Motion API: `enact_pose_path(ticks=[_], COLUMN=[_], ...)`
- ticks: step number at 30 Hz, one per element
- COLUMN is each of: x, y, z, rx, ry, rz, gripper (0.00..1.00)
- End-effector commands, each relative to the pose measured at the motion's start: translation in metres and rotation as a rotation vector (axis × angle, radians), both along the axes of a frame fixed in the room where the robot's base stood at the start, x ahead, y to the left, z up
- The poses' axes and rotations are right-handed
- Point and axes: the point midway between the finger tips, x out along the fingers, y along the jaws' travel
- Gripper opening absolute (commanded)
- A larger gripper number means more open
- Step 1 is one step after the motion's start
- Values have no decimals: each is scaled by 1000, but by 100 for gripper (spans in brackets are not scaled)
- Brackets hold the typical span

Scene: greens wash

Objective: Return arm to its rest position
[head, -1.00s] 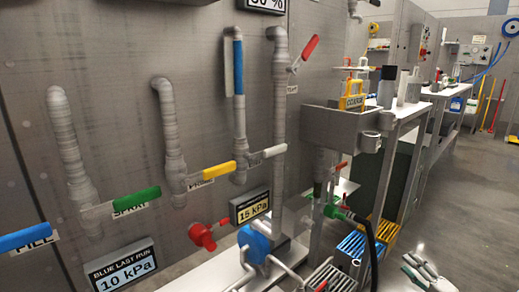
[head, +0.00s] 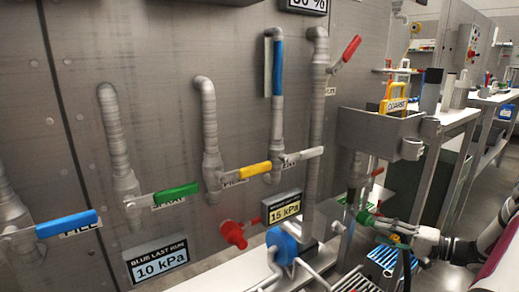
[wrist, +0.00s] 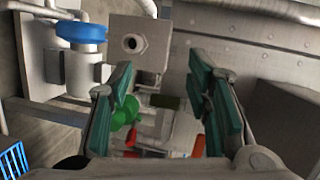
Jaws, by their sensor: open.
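My gripper (head: 398,232) shows at the lower right of the head view, pointing left, with my arm reaching in from the right edge. In the wrist view my gripper (wrist: 163,85) has its two teal-padded fingers spread wide, with nothing held between them. In the head view it overlaps a green-handled fitting (head: 366,218) with a black hose below the steel sink. I cannot tell if they touch. In the wrist view a green round part (wrist: 125,112) and a red handle (wrist: 199,145) lie beyond the fingers.
The pipe panel carries blue (head: 67,223), green (head: 176,195) and yellow (head: 255,169) lever handles and a red valve (head: 233,233). A steel sink (head: 375,127) juts out above my gripper. A blue slatted tray (head: 385,257) is low down. Grey floor is open at far right.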

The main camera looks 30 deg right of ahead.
Motion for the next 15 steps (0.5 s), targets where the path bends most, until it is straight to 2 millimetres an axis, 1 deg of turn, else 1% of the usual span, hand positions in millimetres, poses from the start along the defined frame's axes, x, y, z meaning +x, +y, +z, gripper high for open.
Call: enact_pose_path(ticks=[1,3,5,6,10,12,14,15], x=[15,30,41,47,62,66,68,69], y=[19,46,69,86,138,166,190,206], z=[15,32,46,54,81,94,105,112], rx=[-10,-16,-25,-29,-59,-79,-98,-112], ry=[30,76,116,143,235,287,330,359], rz=[66,149,217,262,397,466,521,557], gripper=[45,45,45,45,45,45,45,45])
